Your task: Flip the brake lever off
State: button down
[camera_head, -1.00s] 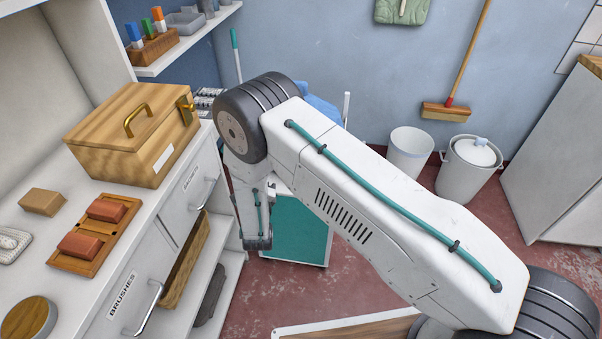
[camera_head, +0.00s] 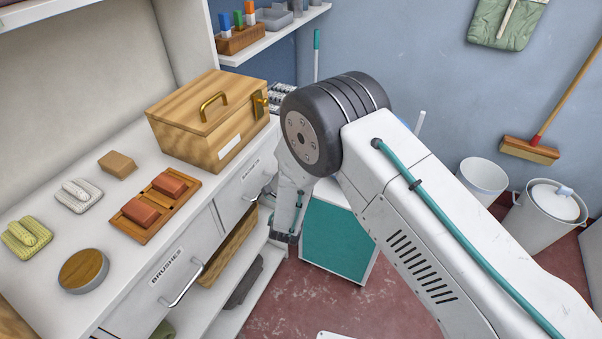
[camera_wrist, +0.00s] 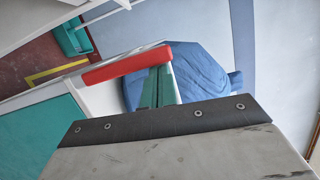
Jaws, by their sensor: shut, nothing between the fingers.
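In the wrist view a red bar (camera_wrist: 127,63), possibly the brake lever, lies at a slant. My gripper (camera_wrist: 162,72) shows there as narrow teal fingers, shut and empty, above a grey plate with a black bolted edge. The fingertips meet the red bar in the picture; I cannot tell whether they touch it. In the head view my arm's lower end hangs down beside a white cart with a teal front (camera_head: 338,240). The fingers and red bar cannot be made out there.
A counter holds a wooden box (camera_head: 208,120), a round wooden lid (camera_head: 83,270) and red blocks in a tray (camera_head: 150,228). Drawer handles (camera_head: 183,285) stick out below. In the wrist view a blue cloth bundle (camera_wrist: 200,75) lies behind the fingers. Bins stand right, with open red floor (camera_head: 320,305).

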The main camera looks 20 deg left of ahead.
dwell(0.5)
jog(key=s+d, duration=0.4)
jog(key=s, duration=0.6)
jog(key=shift+s+d, duration=0.2)
jog(key=shift+s, duration=0.2)
